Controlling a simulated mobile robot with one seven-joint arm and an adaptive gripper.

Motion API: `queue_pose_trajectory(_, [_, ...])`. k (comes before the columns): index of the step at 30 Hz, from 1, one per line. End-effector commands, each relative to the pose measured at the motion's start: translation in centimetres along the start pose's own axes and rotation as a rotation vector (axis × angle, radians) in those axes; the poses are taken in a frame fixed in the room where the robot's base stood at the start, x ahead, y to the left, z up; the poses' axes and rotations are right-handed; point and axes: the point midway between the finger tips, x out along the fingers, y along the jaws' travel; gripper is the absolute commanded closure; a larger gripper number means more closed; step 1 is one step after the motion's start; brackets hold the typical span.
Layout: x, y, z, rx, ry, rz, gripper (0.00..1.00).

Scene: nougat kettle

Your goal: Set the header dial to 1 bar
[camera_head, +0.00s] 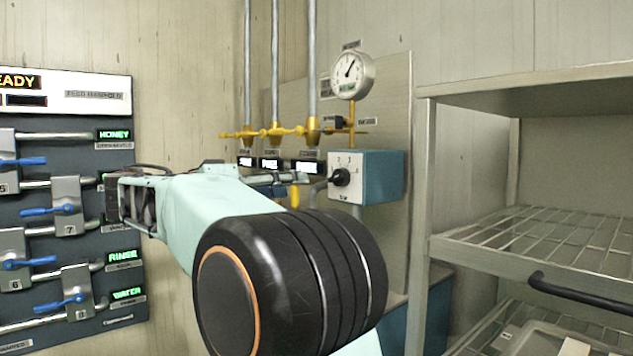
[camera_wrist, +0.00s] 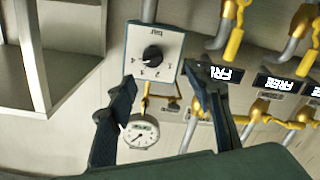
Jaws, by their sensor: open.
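The header dial is a black round knob (camera_head: 341,177) on the white face of a blue box (camera_head: 381,178) on the wall. The wrist view shows the knob (camera_wrist: 152,56) upside down, with small numerals around it and a "bar" label. I cannot tell surely which numeral it points to. My gripper (camera_head: 303,179) is just left of the knob in the head view. In the wrist view my gripper (camera_wrist: 160,78) is open and empty, with its fingers on either side of the dial face. I see no contact with the knob.
A round gauge (camera_head: 352,75) hangs above the box, its needle tilted up and right. Yellow valves on pipes (camera_head: 276,131) and small lit displays (camera_head: 270,164) are left of the box. A metal shelf rack (camera_head: 430,200) stands right. A lever panel (camera_head: 70,180) is at left.

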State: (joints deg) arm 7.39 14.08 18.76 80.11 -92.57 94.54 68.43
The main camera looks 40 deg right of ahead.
Motion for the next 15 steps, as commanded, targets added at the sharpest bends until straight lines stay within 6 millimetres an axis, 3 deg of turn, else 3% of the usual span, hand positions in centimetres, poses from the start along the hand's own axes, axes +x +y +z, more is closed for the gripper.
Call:
queue_pose_trajectory(7, [1.6,1.2,-0.5,0.052,0.012,0.050,0.53])
queue_pose_trajectory(15, [6.5,1.4,-0.5,0.049,0.011,0.049,0.53])
